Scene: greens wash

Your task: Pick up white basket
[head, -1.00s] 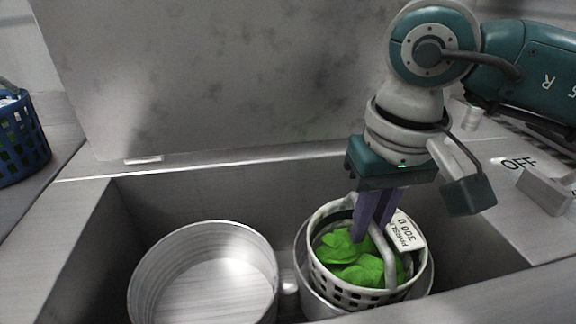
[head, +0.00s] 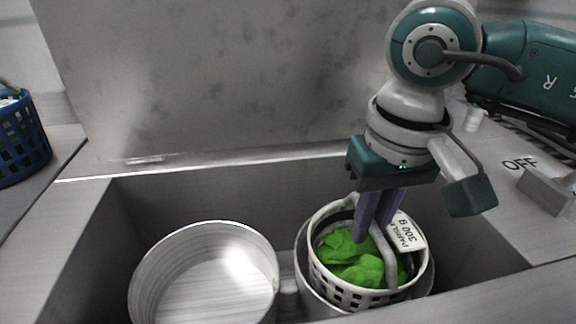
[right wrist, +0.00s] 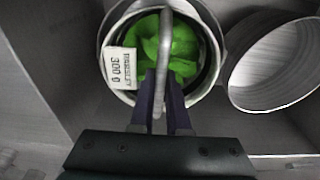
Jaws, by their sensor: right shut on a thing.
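The white basket (head: 352,297) holds green leaves (head: 352,262) and has a label reading "PARSLEY 300 g" (head: 406,232). It sits in the mouth of a round metal pot in the sink, at the right. My right gripper (head: 372,236) points down from above, shut on the basket's handle (head: 386,262). In the right wrist view the handle (right wrist: 164,60) runs between the two purple fingers, and the basket rim surrounds the leaves. My left gripper is not in view.
A second round metal pot (head: 146,287), empty, stands in the sink left of the basket. A blue basket (head: 22,142) stands on the counter at the far left. A block beside an "OFF" marking (head: 546,190) is on the right counter.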

